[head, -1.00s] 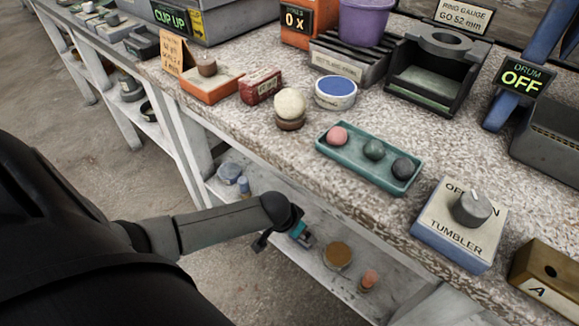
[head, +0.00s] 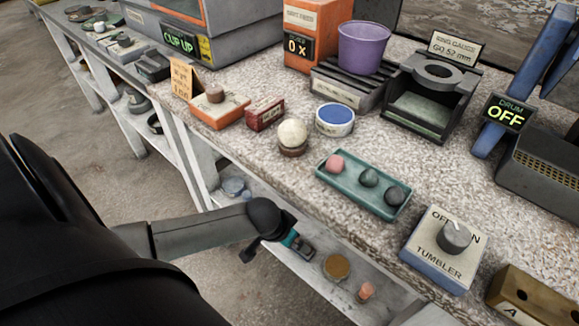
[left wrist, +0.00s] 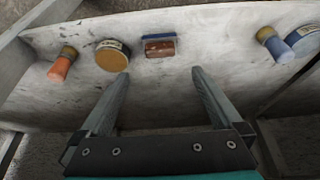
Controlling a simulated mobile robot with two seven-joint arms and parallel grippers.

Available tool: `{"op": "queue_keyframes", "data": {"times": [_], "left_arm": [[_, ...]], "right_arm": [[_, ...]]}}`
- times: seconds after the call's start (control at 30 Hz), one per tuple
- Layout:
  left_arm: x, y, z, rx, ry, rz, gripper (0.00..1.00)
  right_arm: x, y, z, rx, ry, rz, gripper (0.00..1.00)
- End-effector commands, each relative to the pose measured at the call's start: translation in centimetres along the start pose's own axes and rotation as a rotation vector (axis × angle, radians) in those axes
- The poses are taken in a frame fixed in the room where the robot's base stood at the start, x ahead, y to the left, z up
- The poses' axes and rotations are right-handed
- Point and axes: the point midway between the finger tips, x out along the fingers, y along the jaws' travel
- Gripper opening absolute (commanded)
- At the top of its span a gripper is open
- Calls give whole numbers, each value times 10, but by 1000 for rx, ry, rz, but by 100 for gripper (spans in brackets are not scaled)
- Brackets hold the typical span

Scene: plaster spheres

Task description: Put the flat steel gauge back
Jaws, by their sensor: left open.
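I cannot make out a flat steel gauge in either view. My left gripper (head: 299,245) reaches over the low shelf (head: 309,271) under the bench. In the left wrist view its two fingers (left wrist: 158,74) are spread with nothing between them. Ahead of the fingertips, apart from them, lies a small brown block with a blue back edge (left wrist: 160,46). The ring gauge stand (head: 433,92), a black holder with a grey ring on top and a sign behind, stands on the bench. My right gripper is in neither view.
The shelf also holds an ochre-topped round tin (left wrist: 112,56), an orange stubby item (left wrist: 62,65) and a blue one (left wrist: 274,43). Above, the bench carries a teal tray (head: 365,186) of three balls, a tumbler switch box (head: 443,249) and a purple cup (head: 363,47).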

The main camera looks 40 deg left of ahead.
Motion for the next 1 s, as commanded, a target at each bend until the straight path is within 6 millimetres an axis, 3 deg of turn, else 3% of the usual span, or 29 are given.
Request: {"op": "queue_keyframes", "data": {"times": [0.3, 0.47, 0.57, 0.8, 1.0], "left_arm": [[-13, 0, 1, 0, -1, -1, 100], [-3, 6, 12, 1, -7, 1, 100], [14, 17, 34, 9, -21, 1, 100], [53, 54, 123, 60, -111, -10, 100], [63, 79, 175, 101, -177, -6, 100]], "right_arm": [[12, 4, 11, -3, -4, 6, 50], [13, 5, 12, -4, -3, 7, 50], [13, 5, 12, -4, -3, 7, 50], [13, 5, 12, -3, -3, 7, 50], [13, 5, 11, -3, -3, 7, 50]]}}
